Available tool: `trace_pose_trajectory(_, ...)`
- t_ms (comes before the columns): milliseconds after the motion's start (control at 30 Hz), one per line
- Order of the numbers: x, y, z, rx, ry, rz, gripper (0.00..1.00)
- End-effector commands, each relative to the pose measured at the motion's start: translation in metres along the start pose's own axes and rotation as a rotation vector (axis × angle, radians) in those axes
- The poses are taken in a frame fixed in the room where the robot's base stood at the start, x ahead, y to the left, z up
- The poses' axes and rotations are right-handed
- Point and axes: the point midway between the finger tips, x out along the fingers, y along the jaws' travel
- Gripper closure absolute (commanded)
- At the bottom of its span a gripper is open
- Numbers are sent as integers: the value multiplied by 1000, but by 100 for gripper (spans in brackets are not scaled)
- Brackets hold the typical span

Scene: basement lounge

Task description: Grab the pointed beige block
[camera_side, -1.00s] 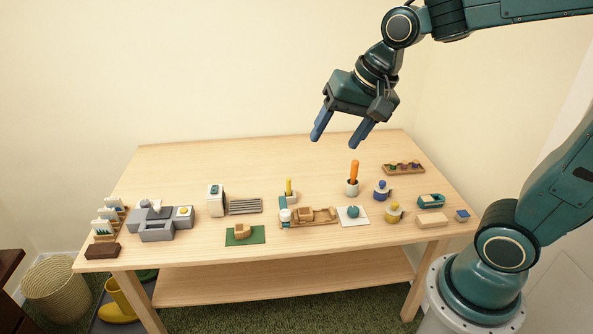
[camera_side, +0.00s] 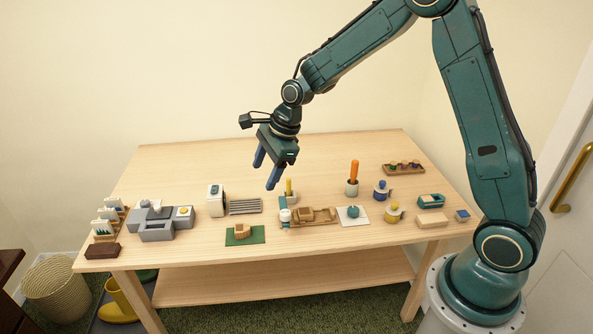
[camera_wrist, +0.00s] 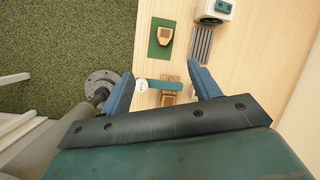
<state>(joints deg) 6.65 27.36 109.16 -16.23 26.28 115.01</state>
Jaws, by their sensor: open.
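The pointed beige block (camera_side: 242,231) lies on a green mat (camera_side: 258,239) near the front edge of the table. In the wrist view the block (camera_wrist: 165,36) shows a point at one end, beyond my fingertips, on the same green mat (camera_wrist: 153,50). My gripper (camera_side: 267,177) is open and empty, high above the table, and it also shows in the wrist view (camera_wrist: 161,70). Its fingers point down. The block is well below the gripper and apart from it.
A slatted grey rack (camera_side: 245,206) and a white box (camera_side: 215,203) stand behind the mat. A grey station (camera_side: 157,229) is at left.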

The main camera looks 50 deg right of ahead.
Motion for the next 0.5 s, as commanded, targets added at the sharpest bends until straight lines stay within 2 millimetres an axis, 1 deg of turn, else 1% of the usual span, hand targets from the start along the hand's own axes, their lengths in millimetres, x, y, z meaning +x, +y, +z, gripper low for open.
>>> trace_pose_trajectory(33,15,-3,-3,62,-3,13,38)
trace_pose_trajectory(100,32,-7,-6,150,-11,22,38)
trace_pose_trajectory(233,58,-12,-10,286,-22,39,38)
trace_pose_trajectory(300,68,-13,-12,339,-25,46,38)
trace_pose_trajectory(400,77,-15,-14,387,-28,51,38)
trace_pose_trajectory(500,80,-15,-14,407,-31,53,38)
